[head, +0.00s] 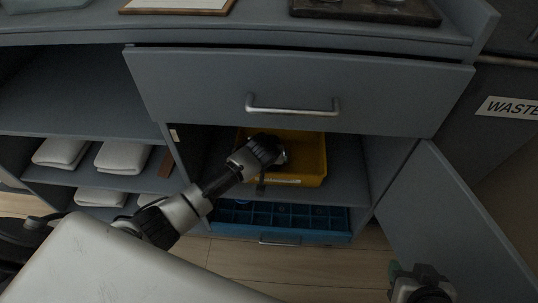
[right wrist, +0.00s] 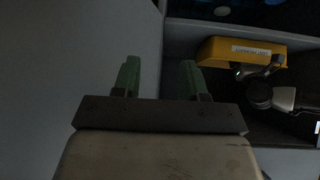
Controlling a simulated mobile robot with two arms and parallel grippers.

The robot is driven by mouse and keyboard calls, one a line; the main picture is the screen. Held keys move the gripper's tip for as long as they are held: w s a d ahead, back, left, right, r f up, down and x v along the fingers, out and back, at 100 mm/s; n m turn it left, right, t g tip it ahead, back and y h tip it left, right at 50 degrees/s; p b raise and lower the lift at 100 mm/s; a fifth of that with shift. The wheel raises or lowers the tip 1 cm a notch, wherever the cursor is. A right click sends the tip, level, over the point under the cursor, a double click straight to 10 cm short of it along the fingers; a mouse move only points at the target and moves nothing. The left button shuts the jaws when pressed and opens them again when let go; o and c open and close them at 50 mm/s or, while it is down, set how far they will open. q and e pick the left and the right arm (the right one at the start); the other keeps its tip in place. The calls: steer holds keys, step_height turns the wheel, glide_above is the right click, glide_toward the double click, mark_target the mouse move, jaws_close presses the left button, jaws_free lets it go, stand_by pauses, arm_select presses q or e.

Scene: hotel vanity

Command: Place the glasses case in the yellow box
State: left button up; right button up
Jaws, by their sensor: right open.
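The yellow box (head: 312,158) stands on the shelf inside the open cabinet, under the drawer. It also shows in the right wrist view (right wrist: 222,52), with a white label on its front. My left gripper (head: 268,158) reaches in from the left, at the box's front left part. Its jaws are too dark and covered to read. I cannot make out the glasses case in either view. My right gripper (head: 420,284) is low at the bottom right, near the cabinet door. In the right wrist view its green fingers (right wrist: 159,78) are apart with nothing between them.
A grey drawer front (head: 300,90) with a metal handle overhangs the box. The open door (head: 445,215) stands to the right. A blue divided tray (head: 290,216) is below the box shelf. Folded white towels (head: 122,157) lie on the left shelves.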

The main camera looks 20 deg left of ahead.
arm_select(q)
steer(key=shift+r, duration=0.25)
steer(key=p+v, duration=0.2)
steer(key=v, duration=0.2)
steer(key=shift+s+r, duration=0.2)
steer(key=shift+r, duration=0.1)
steer(key=shift+p+v, duration=0.6)
steer(key=shift+v, duration=0.35)
steer(key=shift+s+r, duration=0.3)
arm_select(e)
steer(key=s+d+f+g+h, duration=0.1)
steer(key=s+d+g, duration=0.1)
steer(key=s+g, duration=0.3)
steer(key=shift+s+d, duration=0.25)
steer(key=shift+s, duration=1)
arm_select(q)
steer(key=shift+d, duration=0.15)
